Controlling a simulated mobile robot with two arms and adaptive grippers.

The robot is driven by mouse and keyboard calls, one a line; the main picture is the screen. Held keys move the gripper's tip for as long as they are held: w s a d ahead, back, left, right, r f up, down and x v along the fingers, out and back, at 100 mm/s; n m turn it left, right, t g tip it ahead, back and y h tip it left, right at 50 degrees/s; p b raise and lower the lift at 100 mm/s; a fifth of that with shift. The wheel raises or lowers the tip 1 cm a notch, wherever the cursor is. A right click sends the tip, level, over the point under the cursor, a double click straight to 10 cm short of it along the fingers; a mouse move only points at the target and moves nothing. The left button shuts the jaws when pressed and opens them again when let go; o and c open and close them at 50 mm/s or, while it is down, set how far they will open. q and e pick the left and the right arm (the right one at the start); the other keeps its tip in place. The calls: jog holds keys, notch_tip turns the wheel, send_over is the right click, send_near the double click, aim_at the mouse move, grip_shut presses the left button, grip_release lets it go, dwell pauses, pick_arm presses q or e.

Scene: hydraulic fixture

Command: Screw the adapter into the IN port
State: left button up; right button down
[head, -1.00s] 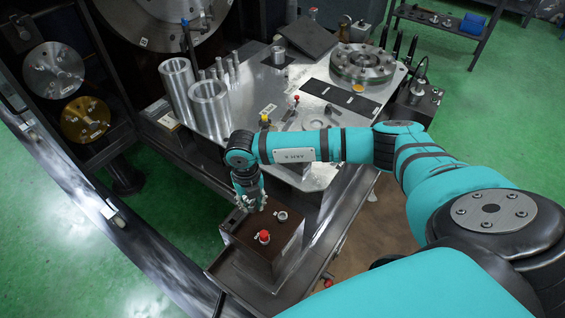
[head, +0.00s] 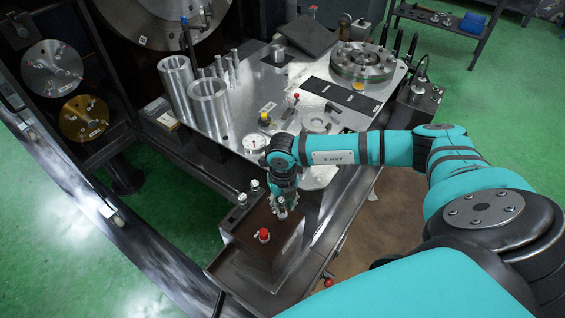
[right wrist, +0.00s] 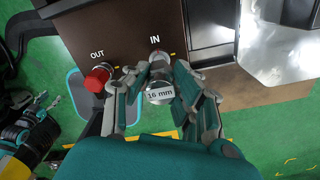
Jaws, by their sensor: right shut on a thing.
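The brown box (head: 250,252) carries an IN port (right wrist: 156,52) and an OUT port with a red cap (right wrist: 97,77). The red cap also shows in the head view (head: 264,235). My right gripper (head: 282,205) is over the IN side of the box. In the right wrist view my right gripper (right wrist: 160,72) is shut on the adapter (right wrist: 160,93), a metal piece whose end reads "16 mm". The adapter is in line with the IN port, and the fingertips hide where they meet. I cannot tell whether it is in the threads. My left gripper is out of view.
Two small grey fittings (head: 242,199) stand at the box's back left edge. A metal worktable (head: 235,125) behind holds two large cylinders (head: 208,105), a gauge (head: 254,142) and a flange (head: 362,62). The dark bench's front left is clear.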

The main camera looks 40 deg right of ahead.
jog(key=shift+f+b, duration=1.05)
jog(key=shift+f, duration=0.2)
dwell(1.0)
jog(key=shift+s+r+m+p, duration=0.1)
jog(key=shift+m+p, duration=0.4)
jog(key=shift+m, duration=0.4)
jog(key=m+p, duration=0.2)
jog(key=m, duration=0.4)
jog(key=shift+a+r+p, duration=0.1)
jog(key=shift+p, duration=0.25)
jog(key=shift+m+p, duration=0.3)
jog(key=shift+m, duration=0.5)
jog(key=shift+f+m, duration=0.2)
jog(key=shift+m, duration=0.1)
